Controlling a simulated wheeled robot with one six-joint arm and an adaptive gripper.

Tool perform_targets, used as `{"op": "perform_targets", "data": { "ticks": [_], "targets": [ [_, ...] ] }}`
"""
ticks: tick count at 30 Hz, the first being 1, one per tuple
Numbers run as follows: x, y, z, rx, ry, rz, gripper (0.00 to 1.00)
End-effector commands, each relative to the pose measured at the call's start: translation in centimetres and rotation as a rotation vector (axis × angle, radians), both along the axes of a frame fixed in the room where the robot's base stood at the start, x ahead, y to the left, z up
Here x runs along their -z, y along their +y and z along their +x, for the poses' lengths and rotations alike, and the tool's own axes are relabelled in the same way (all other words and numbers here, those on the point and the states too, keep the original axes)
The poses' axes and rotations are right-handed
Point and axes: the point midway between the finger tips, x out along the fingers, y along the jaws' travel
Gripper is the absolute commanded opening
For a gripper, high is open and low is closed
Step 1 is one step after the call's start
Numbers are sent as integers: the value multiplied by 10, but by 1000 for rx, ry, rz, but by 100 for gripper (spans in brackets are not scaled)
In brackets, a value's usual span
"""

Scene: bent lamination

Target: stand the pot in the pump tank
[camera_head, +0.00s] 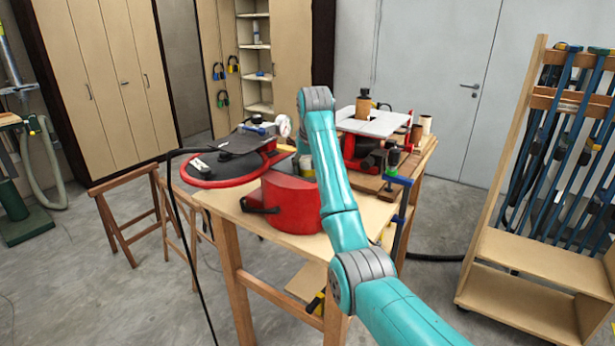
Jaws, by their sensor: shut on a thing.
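A red rounded body (287,208), which looks like the pump tank, stands on the wooden workbench (268,233). A black handle-like part sticks out at its left. My teal arm rises from the lower right and passes in front of it, covering its right part. My gripper is hidden behind my own arm, so its fingers do not show. A small grey and yellow-green thing (306,166) peeks out just left of my arm above the red body. It may be the pot, but too little shows to be sure.
A red round platform (215,182) with a black sheet lies left on the bench. A red machine with a white top (375,122) stands behind right. A clamp (397,180) grips the bench edge. A clamp rack (540,255) stands right, sawhorses (135,215) left.

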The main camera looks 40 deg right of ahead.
Motion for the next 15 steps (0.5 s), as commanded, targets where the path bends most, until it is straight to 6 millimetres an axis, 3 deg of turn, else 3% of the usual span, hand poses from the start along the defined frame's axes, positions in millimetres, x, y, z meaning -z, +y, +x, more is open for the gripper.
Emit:
{"op": "perform_targets", "data": {
  "ticks": [6,15],
  "targets": [
    [29,0,0,0,3,1,18],
    [32,0,0,0,1,0,18]
  ]
}}
